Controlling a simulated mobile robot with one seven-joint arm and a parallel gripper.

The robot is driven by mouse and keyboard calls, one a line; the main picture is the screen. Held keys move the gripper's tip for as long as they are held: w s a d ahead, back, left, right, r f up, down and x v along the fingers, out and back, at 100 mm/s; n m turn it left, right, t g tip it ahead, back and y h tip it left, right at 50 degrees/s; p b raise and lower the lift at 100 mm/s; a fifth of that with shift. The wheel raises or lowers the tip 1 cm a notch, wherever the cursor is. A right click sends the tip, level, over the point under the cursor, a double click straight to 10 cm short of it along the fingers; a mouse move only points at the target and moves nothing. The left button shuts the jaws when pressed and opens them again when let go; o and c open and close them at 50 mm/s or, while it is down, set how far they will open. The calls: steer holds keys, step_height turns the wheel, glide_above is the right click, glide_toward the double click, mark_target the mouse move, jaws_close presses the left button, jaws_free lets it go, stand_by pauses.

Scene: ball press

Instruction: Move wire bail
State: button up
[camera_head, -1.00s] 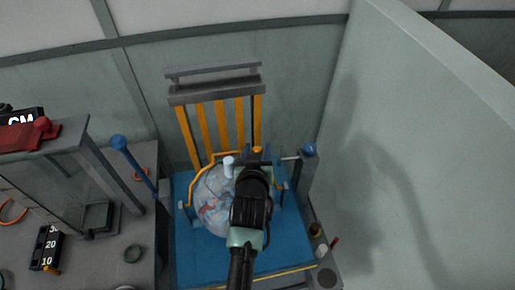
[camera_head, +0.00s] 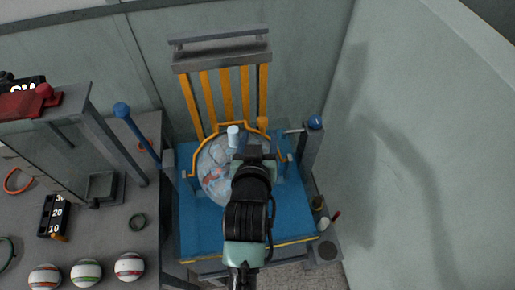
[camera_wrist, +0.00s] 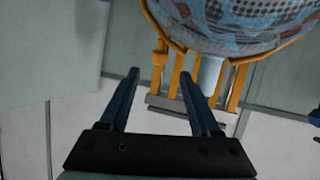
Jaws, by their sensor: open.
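The wire bail (camera_head: 197,152) is an orange bent rod that arches around the globe-like patterned ball (camera_head: 213,172) on the blue press bed. It also shows in the wrist view (camera_wrist: 179,75), curving along the ball's (camera_wrist: 235,22) edge. A white cylinder (camera_head: 233,136) stands up at the top of the ball. My gripper (camera_wrist: 158,78) is open and empty, with two dark blue fingers apart. In the head view my wrist covers the right part of the ball, and the fingertips are hidden. In the wrist view the bail lies beyond the fingers; contact cannot be told.
Yellow slats (camera_head: 226,95) under a grey bar rise behind the ball. A bench with several striped balls (camera_head: 86,272) is at left. A pale wall bounds the right.

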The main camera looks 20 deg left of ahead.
mark_target(262, 124)
steer(key=shift+v, duration=2.25)
steer(key=c, duration=0.4)
steer(key=m, duration=0.1)
steer(key=s+m, duration=0.1)
steer(key=m, duration=0.1)
steer(key=shift+d+r+p, duration=0.15)
steer(key=shift+d+p, duration=0.2)
steer(key=c, duration=0.5)
steer(key=m, duration=0.2)
steer(key=shift+s+d+r+m+p, duration=0.1)
steer(key=shift+s+d+m+p, duration=0.1)
steer(key=shift+s+m+p, duration=0.15)
jaws_close()
steer(key=w+a+f+m+p, duration=0.1)
steer(key=w+m, duration=0.2)
steer(key=m, duration=0.1)
steer(key=w+a+f+m+p, duration=0.1)
steer(key=w+m+p, duration=0.1)
steer(key=w+m, duration=0.1)
steer(key=w+a+f+m+p, duration=0.1)
steer(key=w+f+m+p, duration=0.1)
steer(key=m, duration=0.3)
steer(key=shift+w+a, duration=0.25)
steer(key=shift+w, duration=0.3)
